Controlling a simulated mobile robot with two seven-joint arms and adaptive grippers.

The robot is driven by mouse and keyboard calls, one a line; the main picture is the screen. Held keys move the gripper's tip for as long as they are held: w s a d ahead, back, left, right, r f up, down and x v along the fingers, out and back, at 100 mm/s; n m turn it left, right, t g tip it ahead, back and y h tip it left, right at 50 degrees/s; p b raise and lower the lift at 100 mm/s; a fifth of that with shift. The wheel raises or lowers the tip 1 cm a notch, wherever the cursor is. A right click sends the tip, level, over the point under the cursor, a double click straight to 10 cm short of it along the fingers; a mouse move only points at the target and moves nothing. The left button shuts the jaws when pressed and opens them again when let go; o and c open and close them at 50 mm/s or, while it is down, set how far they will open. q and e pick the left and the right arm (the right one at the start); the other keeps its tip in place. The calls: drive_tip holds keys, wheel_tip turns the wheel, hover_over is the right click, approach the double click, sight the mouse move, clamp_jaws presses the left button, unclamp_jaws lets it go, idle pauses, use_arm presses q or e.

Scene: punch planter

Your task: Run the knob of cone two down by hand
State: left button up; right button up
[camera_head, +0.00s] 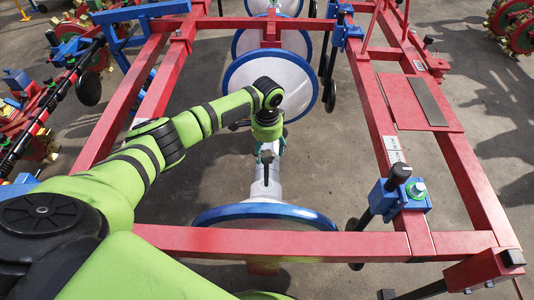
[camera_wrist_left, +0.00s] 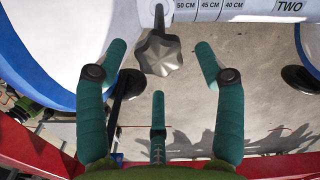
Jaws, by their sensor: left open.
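The knob (camera_wrist_left: 159,52), dark grey and lobed, shows in the left wrist view in front of a white scale strip (camera_wrist_left: 225,10) marked TWO, 50 CM, 45 CM and 40 CM. My left gripper (camera_wrist_left: 160,72) has teal fingers spread wide, two at the sides and one below. The knob is between and beyond the two side fingertips, with gaps around it. In the head view my left gripper (camera_head: 268,150) hangs over a white tube (camera_head: 267,182) between two blue-rimmed white discs. My right gripper is not in view.
A blue-rimmed disc (camera_head: 270,80) stands behind the gripper and another (camera_head: 265,213) in front. A red frame (camera_head: 300,242) surrounds them. Grey floor shows between the beams.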

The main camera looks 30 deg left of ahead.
use_arm(q)
drive_tip(key=shift+f, duration=0.9)
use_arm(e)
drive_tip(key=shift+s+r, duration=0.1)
use_arm(q)
drive_tip(key=c, duration=1.2)
drive_tip(key=shift+o, duration=0.2)
drive_tip(key=shift+r, duration=0.1)
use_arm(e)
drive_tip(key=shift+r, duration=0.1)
use_arm(q)
drive_tip(key=shift+d+m+p, duration=0.1)
drive_tip(key=shift+m+p, duration=0.25)
drive_tip(key=shift+m, duration=0.15)
drive_tip(key=shift+m+p, duration=0.6)
drive_tip(key=shift+m, duration=0.3)
drive_tip(key=shift+m+p, duration=0.55)
drive_tip(key=shift+m, duration=1.25)
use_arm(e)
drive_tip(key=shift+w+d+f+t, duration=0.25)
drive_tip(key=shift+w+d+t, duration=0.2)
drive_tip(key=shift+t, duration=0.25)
use_arm(q)
drive_tip(key=shift+s+d, duration=0.1)
